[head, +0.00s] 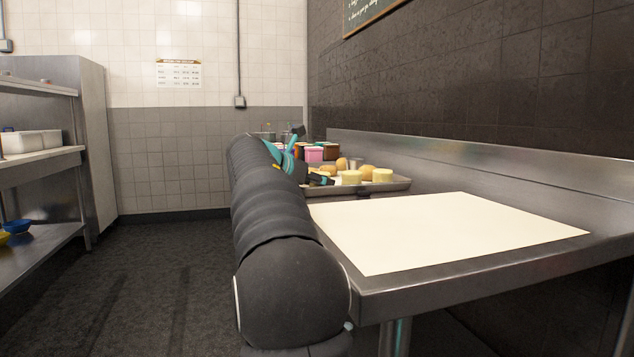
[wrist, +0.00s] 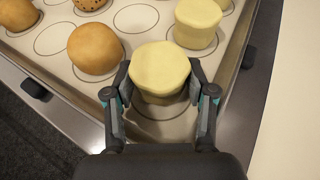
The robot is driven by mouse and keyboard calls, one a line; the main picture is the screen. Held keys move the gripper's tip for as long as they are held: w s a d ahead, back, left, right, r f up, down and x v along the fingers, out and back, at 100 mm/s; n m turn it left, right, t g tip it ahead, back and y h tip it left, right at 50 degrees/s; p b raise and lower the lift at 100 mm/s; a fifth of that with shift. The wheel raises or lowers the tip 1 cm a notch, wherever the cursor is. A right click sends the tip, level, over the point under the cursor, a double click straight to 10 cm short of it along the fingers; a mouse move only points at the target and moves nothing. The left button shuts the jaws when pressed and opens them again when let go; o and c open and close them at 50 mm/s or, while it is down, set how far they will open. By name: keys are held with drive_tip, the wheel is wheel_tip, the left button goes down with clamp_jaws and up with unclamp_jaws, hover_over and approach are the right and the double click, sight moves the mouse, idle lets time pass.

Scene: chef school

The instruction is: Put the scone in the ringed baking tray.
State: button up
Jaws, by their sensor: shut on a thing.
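A pale yellow, short round scone (wrist: 160,68) is between the two fingers of my gripper (wrist: 160,80), which is shut on it. The scone is over the ringed baking tray (wrist: 62,88), near its edge on the gripper's side. Part of a printed ring shows below it; I cannot tell whether it touches the tray. A second scone (wrist: 198,22) stands upright in the tray, just beyond the held one. In the head view the tray (head: 402,185) is on the steel table, the held scone (head: 351,178) at left and the second scone (head: 383,176) at right.
Round golden buns (wrist: 95,48) and a speckled one (wrist: 90,3) are in the tray, with an empty ring (wrist: 136,18) between. A bare cream mat (head: 435,228) covers the nearer table. Coloured tubs (head: 314,154) stand behind the tray. A dark wall is at right.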

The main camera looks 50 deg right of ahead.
drive_tip(key=o, duration=1.1)
drive_tip(key=shift+o, duration=0.2)
drive_tip(key=shift+r, duration=0.25)
drive_tip(key=p+v, duration=0.1)
drive_tip(key=v, duration=1.1)
drive_tip(key=shift+f, duration=0.15)
